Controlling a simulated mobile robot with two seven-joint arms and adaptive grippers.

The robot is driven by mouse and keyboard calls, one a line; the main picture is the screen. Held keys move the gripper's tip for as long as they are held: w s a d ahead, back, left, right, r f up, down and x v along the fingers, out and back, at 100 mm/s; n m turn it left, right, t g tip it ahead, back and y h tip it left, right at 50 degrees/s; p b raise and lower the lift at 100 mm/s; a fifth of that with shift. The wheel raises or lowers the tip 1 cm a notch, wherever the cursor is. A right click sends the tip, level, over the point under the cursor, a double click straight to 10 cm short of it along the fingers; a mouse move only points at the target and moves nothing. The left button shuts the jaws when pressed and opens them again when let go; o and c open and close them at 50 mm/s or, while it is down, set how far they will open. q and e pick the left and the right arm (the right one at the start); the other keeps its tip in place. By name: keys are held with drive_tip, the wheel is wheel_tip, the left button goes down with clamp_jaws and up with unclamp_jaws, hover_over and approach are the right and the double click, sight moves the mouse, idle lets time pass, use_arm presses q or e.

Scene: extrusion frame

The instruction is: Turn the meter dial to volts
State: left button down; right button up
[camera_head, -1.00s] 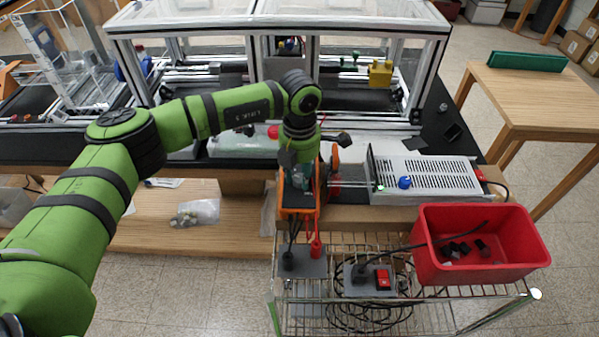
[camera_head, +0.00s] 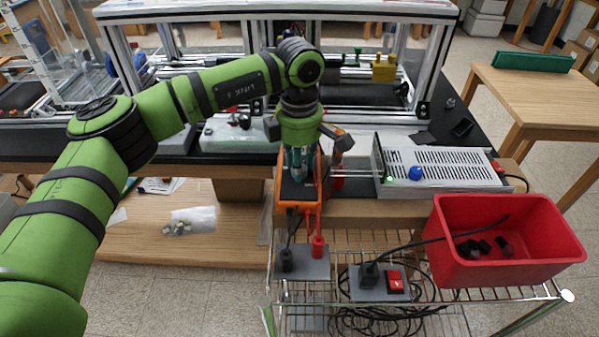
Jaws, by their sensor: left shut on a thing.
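The meter (camera_head: 298,194) is an orange-edged box at the front of the bench, with black and red leads plugged in at its front. My left gripper (camera_head: 298,172) comes down over the meter from above and is shut at its face. The dial is hidden under the gripper's fingers, so its setting cannot be read. My right gripper is not in view.
A silver vented power supply (camera_head: 445,168) with a blue knob (camera_head: 416,173) stands right of the meter. A red bin (camera_head: 508,240) with small black parts sits on the wire cart (camera_head: 345,243). Grey socket boxes and a red switch (camera_head: 395,281) are in front.

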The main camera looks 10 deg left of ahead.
use_arm(q)
drive_tip(key=shift+m+b, duration=1.05)
drive_tip(key=shift+m, duration=0.85)
drive_tip(key=c, duration=0.9)
unclamp_jaws()
drive_tip(key=shift+w, duration=0.1)
drive_tip(key=shift+r, duration=0.1)
wheel_tip(320, 180, up, 12)
